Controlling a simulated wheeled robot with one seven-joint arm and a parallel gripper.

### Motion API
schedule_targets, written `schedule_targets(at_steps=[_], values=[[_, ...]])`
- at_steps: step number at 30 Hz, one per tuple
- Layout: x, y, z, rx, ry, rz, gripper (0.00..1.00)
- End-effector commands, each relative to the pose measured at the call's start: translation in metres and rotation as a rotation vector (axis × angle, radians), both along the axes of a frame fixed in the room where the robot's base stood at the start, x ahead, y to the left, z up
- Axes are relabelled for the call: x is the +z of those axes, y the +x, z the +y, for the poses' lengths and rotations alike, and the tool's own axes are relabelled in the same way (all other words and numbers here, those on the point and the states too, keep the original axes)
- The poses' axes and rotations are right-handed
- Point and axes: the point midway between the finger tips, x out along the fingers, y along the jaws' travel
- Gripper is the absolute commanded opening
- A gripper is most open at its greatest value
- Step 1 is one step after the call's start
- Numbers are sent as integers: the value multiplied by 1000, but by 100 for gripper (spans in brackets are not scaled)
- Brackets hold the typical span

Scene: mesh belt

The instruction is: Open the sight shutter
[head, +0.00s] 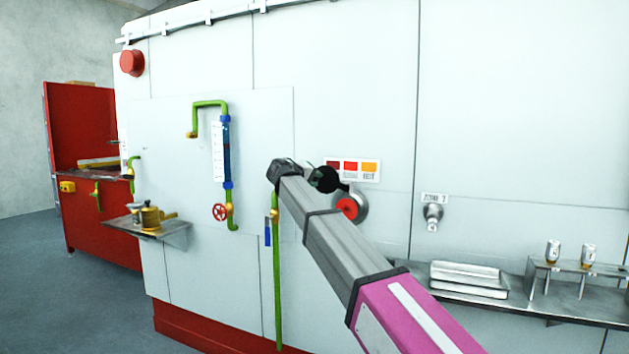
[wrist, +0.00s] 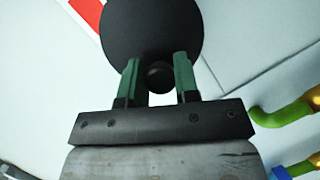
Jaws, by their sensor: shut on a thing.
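The sight shutter is a round black disc (head: 326,180) on the white wall, seen up close in the wrist view (wrist: 152,28). It sits up and left of the sight port (head: 350,207), whose red glass shows inside a metal ring. A dark arm seems to join disc and port. My gripper (wrist: 158,76) has its two green fingers on either side of the small round black knob (wrist: 159,77) on the disc and is shut on it. In the head view my arm partly hides the gripper and the port's lower left.
A color label strip (head: 354,169) is on the wall behind the disc. Green pipes with a gauge (head: 221,150) and a red handwheel (head: 220,212) are to the left. A nozzle (head: 433,215) and a metal shelf (head: 590,305) are to the right.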

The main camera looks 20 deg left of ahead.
Motion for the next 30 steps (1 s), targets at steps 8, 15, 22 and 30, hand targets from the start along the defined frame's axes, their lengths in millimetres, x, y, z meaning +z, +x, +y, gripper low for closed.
schedule_targets(at_steps=[8, 15, 22, 30], values=[[0, 0, -1, -1, -2, 0, 54], [0, -2, 0, 0, -2, 0, 54], [6, -26, 10, 1, -2, 0, 54], [18, -71, 30, 0, -1, 0, 54]])
